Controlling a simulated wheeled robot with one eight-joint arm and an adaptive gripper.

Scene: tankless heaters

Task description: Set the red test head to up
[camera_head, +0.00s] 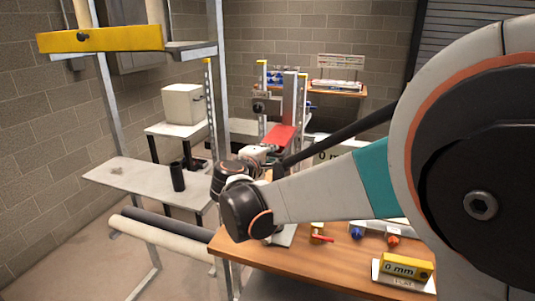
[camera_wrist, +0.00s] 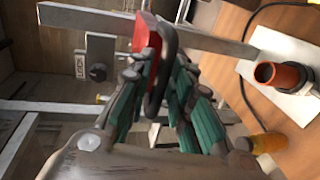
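The red test head (camera_head: 282,137) is on the metal upright of the stand behind the wooden bench. In the wrist view its red part (camera_wrist: 143,32) is at the top, with a black loop-shaped handle (camera_wrist: 164,65) reaching down from it. My gripper (camera_head: 262,153) is at the lower left of the red head in the head view. In the wrist view my gripper's teal-padded fingers (camera_wrist: 160,72) stand on both sides of the black handle. The handle lies between the fingertips; whether both fingers press on it is unclear. A dark knob beside a LOCK label (camera_wrist: 98,72) is to the left.
The wooden bench (camera_head: 300,264) carries small valves (camera_head: 357,232) and a yellow 0 mm block (camera_head: 405,265). A grey side table (camera_head: 130,180) with a black cylinder (camera_head: 178,177) is at left. A metal frame with a yellow bar (camera_head: 100,40) rises nearby.

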